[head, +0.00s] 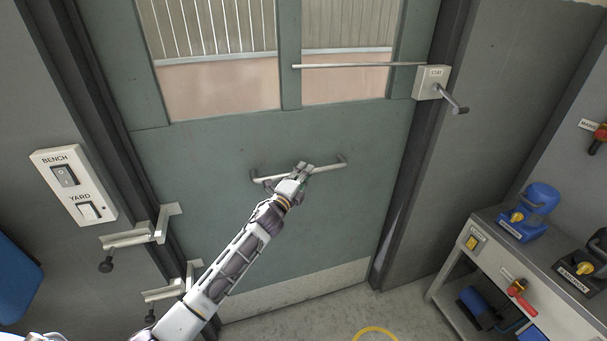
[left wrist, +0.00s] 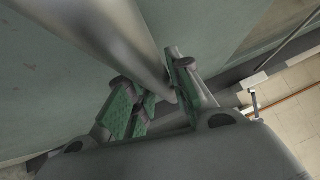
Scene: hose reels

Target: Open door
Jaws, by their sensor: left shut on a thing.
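The green door (head: 220,225) fills the middle of the head view, with two windows in its upper part. A horizontal grey bar handle (head: 328,167) is mounted across its middle. My left gripper (head: 302,170) is at the middle of this handle and is shut on it. In the left wrist view, the handle (left wrist: 120,35) runs between the fingers of my left gripper (left wrist: 158,92). The door appears to sit in its frame. Two metal latches with dark knobs, an upper one (head: 128,237) and a lower one (head: 165,291), are at the door's left edge. My right gripper is not in view.
A box marked STAY (head: 430,83) with a crank handle is on the right frame, and a rod (head: 350,65) runs from it across the window. A BENCH/YARD switch panel (head: 73,187) is on the left wall. A workbench (head: 520,275) with tools stands at right.

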